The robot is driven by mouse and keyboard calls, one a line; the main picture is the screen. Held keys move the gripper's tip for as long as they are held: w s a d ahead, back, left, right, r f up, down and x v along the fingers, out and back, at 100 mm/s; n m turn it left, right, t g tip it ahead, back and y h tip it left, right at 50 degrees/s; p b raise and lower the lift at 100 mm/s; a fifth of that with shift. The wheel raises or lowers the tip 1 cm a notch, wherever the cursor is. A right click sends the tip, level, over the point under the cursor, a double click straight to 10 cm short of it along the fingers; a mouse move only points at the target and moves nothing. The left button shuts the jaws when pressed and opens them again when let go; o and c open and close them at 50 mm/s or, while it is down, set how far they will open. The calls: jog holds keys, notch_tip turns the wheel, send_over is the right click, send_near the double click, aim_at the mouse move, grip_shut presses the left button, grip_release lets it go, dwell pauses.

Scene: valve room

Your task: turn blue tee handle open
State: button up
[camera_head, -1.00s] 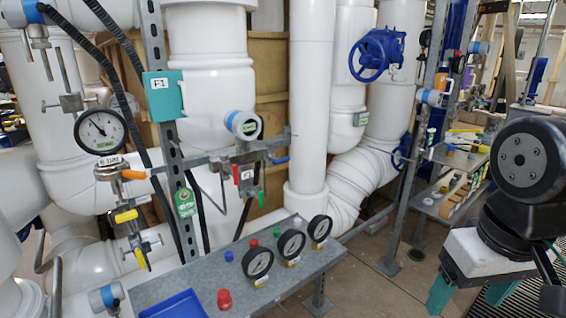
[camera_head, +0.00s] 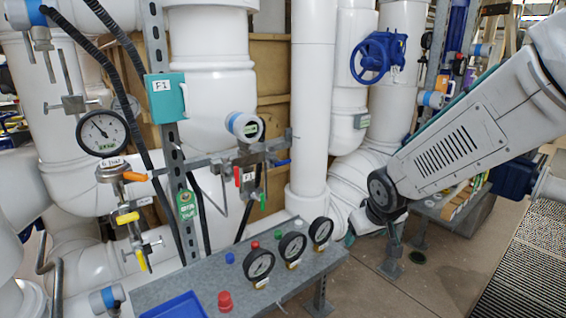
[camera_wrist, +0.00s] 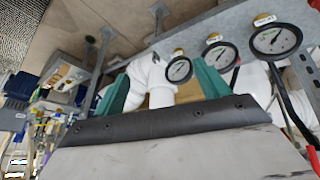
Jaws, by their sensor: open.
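The blue tee handle (camera_head: 282,161) sits at the right end of the small manifold (camera_head: 245,158) in the head view, roughly level. A red handle (camera_head: 237,176) and a green handle (camera_head: 262,201) hang on the same manifold. My gripper (camera_wrist: 163,82) shows in the wrist view with its two teal fingers apart and nothing between them. In the head view my arm reaches in from the right, and its end is right of and below the blue handle, clear of it. The gripper is mostly hidden there. I cannot make out the blue handle in the wrist view.
A grey shelf (camera_head: 185,283) below the manifold carries several gauges (camera_head: 292,245), a red knob (camera_head: 225,301) and a blue tray (camera_head: 172,306). A white vertical pipe (camera_head: 310,100) stands right of the manifold. A blue handwheel (camera_head: 378,57) is higher right.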

jog(key=w+a+f+n+t+y, duration=0.1)
jog(key=w+a+t, duration=0.1)
jog(key=w, duration=0.2)
jog(key=w+a+f+t+y, duration=0.1)
jog(key=w+a, duration=0.2)
jog(key=w, duration=0.2)
jog(key=n+t+y, duration=0.3)
jog(key=t+y, duration=0.3)
jog(key=y, duration=0.2)
send_near(284, 162)
jog(key=x, duration=1)
jog(key=shift+w+a, duration=0.15)
jog(key=shift+w, duration=0.2)
jog(key=c, duration=1)
